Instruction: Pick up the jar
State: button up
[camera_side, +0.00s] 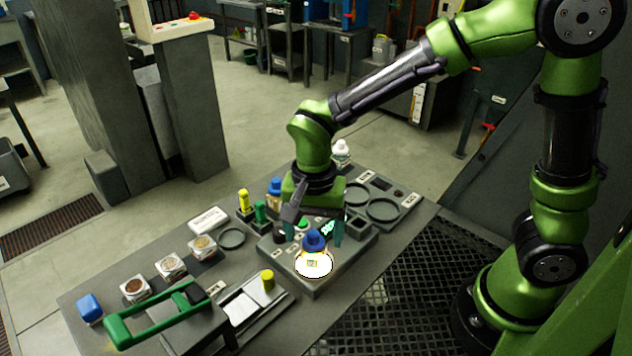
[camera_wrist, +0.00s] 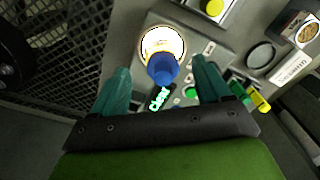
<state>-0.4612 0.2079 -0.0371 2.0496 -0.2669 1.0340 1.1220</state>
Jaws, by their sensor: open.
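A jar with a blue lid (camera_side: 314,240) stands on a glowing white disc (camera_side: 301,268) on a grey device. In the wrist view the blue lid (camera_wrist: 163,69) shows between my fingers, and the lit disc (camera_wrist: 150,38) shows beyond it. My gripper (camera_side: 312,232) is open, with teal fingers pointing down. In the wrist view the fingers of my gripper (camera_wrist: 160,70) lie left and right of the lid, with a gap on each side. Whether the fingertips are at the lid's height is hard to tell. Most of the jar's body is hidden under the lid in the wrist view.
The grey device (camera_side: 358,240) has a lit display (camera_wrist: 159,98) and green button. Behind my gripper stand another blue-lidded jar (camera_side: 275,186) and a white-capped bottle (camera_side: 341,153). Yellow (camera_side: 244,201) and green (camera_side: 262,213) items stand left.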

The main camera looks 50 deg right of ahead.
aim_at(313, 248)
jog(key=shift+w+d+f, duration=0.15)
jog(key=shift+f, duration=1.35)
jog(key=shift+w+d+f, duration=0.1)
jog(key=shift+w+f, duration=0.05)
jog(key=shift+f, duration=1.35)
jog(key=shift+r, duration=0.1)
jog(key=c, duration=1.3)
